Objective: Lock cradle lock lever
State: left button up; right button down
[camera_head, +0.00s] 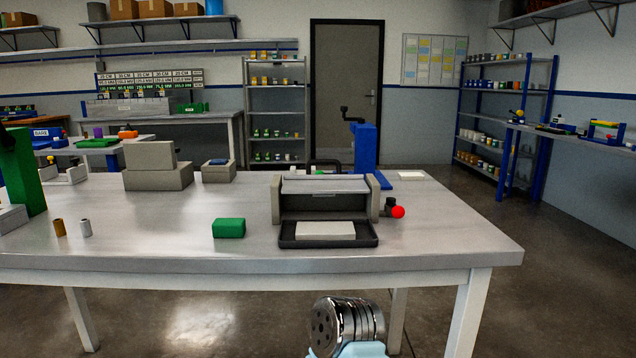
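A grey box-like device (325,190) with an open front and a dark tray (369,237) stands on the metal table. It may be the cradle; I cannot tell for sure. A short black lever (389,205) with a red ball knob (398,212) sticks out low on its right side. It looks like the lock lever, but its locked or unlocked state cannot be told. A pale block (325,230) lies in the tray. Neither gripper shows. Only a metallic joint of my own arm is seen at the bottom, in front of the table.
A blue stand with a black crank (363,150) is behind the device. A green block (229,228) lies left of it. Grey blocks (158,178) and small cylinders (59,227) are farther left. The tabletop (450,225) right of the red knob is clear.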

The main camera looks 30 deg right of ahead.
aim_at(398, 212)
jog(key=z, duration=1.55)
jog(key=l, duration=0.1)
